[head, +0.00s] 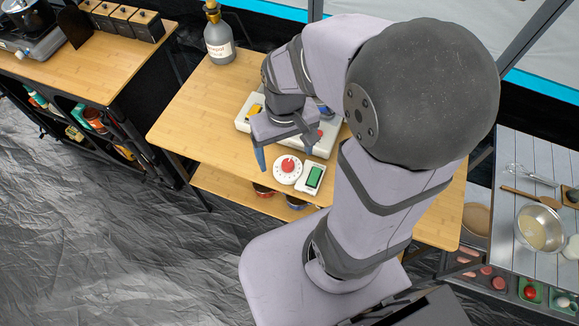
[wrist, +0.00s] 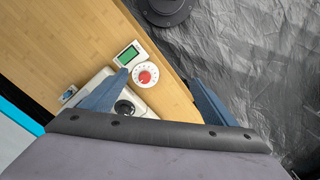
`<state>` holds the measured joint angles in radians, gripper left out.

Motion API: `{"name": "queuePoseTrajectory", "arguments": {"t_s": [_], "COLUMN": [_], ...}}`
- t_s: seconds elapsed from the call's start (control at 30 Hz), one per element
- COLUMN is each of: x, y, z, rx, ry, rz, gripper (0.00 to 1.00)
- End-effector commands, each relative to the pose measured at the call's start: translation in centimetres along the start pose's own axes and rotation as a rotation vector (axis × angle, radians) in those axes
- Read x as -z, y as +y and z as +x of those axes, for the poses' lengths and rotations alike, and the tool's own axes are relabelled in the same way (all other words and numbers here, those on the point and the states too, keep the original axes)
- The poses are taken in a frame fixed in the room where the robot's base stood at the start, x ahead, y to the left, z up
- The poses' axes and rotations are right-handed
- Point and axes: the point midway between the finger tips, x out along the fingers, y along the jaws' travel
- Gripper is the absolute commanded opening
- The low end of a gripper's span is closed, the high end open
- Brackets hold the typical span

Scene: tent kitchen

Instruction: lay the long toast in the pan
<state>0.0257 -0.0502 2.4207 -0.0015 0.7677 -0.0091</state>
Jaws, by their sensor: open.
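I cannot make out the long toast in either view. No pan is clearly seen on the wooden table (head: 190,105). My gripper (head: 284,148) is open, pointing down above the table's front part, with nothing seen between its fingers. In the wrist view its two blue fingers (wrist: 158,77) are spread wide. A round white dial with a red centre (head: 287,168) lies near the fingers; it also shows in the wrist view (wrist: 145,76). A white appliance (head: 243,122) is partly hidden behind my gripper, with a black round part (wrist: 124,107) in the wrist view.
A small device with a green screen (head: 314,177) lies beside the dial. A bottle (head: 218,38) stands at the table's back left. Dark round vessels (head: 263,190) sit on the lower shelf. A metal bowl (head: 540,228) is on the right-hand table. The main table's left part is clear.

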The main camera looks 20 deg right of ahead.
Motion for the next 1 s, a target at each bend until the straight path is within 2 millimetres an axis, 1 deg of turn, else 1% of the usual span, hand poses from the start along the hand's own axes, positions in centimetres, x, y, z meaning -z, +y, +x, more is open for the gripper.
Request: {"name": "queuePoseTrajectory", "arguments": {"t_s": [0.03, 0.1, 0.23, 0.57, 0.73, 1.0], "x": [-1.2, -2.4, -3.5, -3.7, -3.7, -3.7], "y": [-0.2, -0.4, -0.6, -0.6, -0.6, -0.6], "z": [0.3, 0.7, 1.1, 1.2, 2.5, 2.2], "rx": [0.000, 0.000, 0.000, 0.000, 0.000, 0.000], "ry": [-0.001, -0.001, -0.001, -0.003, -0.003, -0.003], "rz": [-0.009, -0.016, -0.023, -0.024, -0.022, -0.021], "gripper": [0.80, 0.80, 0.80, 0.80, 0.80, 0.80]}}
